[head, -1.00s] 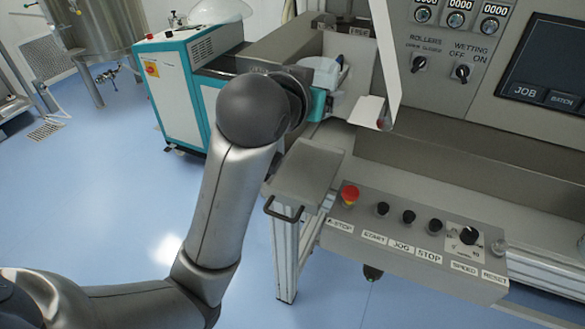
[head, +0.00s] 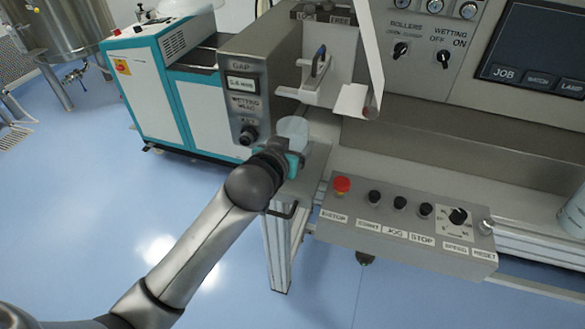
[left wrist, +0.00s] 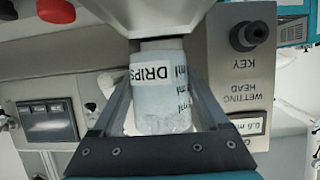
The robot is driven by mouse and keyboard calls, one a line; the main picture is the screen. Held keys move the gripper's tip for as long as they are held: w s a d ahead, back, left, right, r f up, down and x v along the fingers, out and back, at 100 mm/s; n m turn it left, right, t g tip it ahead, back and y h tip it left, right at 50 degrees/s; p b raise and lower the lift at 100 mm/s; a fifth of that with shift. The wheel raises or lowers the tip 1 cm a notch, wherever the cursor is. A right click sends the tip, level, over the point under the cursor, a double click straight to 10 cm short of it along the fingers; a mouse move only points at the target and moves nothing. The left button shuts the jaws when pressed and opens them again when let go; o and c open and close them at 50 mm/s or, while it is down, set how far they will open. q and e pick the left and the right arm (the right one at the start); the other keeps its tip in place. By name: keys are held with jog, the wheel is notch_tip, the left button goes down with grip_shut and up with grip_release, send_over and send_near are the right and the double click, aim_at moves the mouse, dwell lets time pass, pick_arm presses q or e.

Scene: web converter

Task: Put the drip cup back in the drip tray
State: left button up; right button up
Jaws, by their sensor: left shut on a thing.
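The drip cup (head: 293,129) is a pale, translucent cup. In the left wrist view the cup (left wrist: 158,105) carries a DRIPS label and a printed scale. My left gripper (head: 294,158) is shut on it, with one finger on each side. The drip tray (head: 314,166) is a grey metal shelf with a dark handle, below and partly behind my gripper in the head view. The cup appears above the tray; the gap between them cannot be told. My right gripper is not in view.
The wetting head panel (head: 243,100) with its key knob stands just left of the cup. A white bracket (head: 325,75) is above and behind. The control box with the red stop button (head: 341,184) is to the right. Blue floor lies open at left.

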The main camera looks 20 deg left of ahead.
pick_arm(q)
notch_tip(320, 180, down, 5)
jog(key=shift+f+b, duration=0.2)
jog(key=shift+b, duration=0.45)
jog(key=shift+f, duration=0.3)
jog(key=shift+f, duration=0.2)
jog(key=o, duration=1.4)
